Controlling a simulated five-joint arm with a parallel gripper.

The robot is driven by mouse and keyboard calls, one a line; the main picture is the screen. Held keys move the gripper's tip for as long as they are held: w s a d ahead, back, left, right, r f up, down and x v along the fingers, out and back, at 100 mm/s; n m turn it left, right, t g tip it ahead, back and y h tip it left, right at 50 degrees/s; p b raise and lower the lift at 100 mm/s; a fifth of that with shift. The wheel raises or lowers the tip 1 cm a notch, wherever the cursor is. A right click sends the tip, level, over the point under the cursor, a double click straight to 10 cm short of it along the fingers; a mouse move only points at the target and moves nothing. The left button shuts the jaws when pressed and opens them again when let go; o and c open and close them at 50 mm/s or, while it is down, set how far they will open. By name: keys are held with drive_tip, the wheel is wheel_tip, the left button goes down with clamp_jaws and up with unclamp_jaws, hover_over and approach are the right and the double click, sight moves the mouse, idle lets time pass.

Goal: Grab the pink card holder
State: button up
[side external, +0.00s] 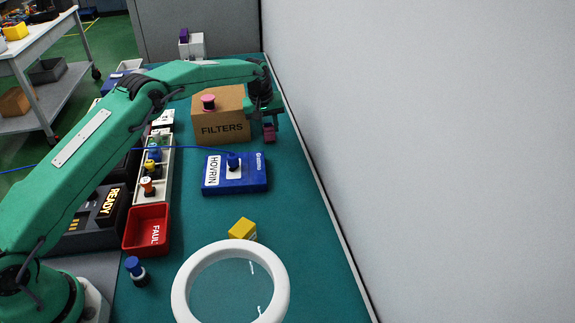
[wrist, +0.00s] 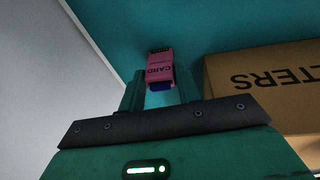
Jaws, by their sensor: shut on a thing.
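The pink card holder (wrist: 158,70) shows in the wrist view with the word CARD on its face and a dark blue part at its near end. It sits between the two fingers of my gripper (wrist: 158,88), which is shut on it. In the side view the card holder (side external: 270,133) is a small dark pink block at the lower end of my gripper (side external: 267,115), to the right of the cardboard box and near the wall. I cannot tell whether it touches the bench or is just above it.
The FILTERS cardboard box (side external: 222,127) stands close on the left, with a pink-topped thing (side external: 208,102) at it. The blue HOVRIN box (side external: 245,182) lies nearer the camera. A grey wall (side external: 420,130) bounds the right. A yellow block (side external: 242,229) and ring magnifier (side external: 180,295) are farther forward.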

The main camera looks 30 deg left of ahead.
sight(270, 125)
drive_tip(key=shift+r, duration=0.1)
drive_tip(key=shift+c, duration=0.4)
drive_tip(key=shift+w+v, duration=0.2)
drive_tip(key=shift+v, duration=0.7)
drive_tip(key=shift+w+v, duration=0.2)
drive_tip(key=shift+v, duration=0.7)
drive_tip(key=s+d+r, duration=0.5)
drive_tip(key=d+r, duration=0.2)
drive_tip(key=d, duration=0.3)
drive_tip(key=shift+s, duration=0.4)
drive_tip(key=shift+d+r, duration=0.1)
drive_tip(key=shift+r, duration=0.1)
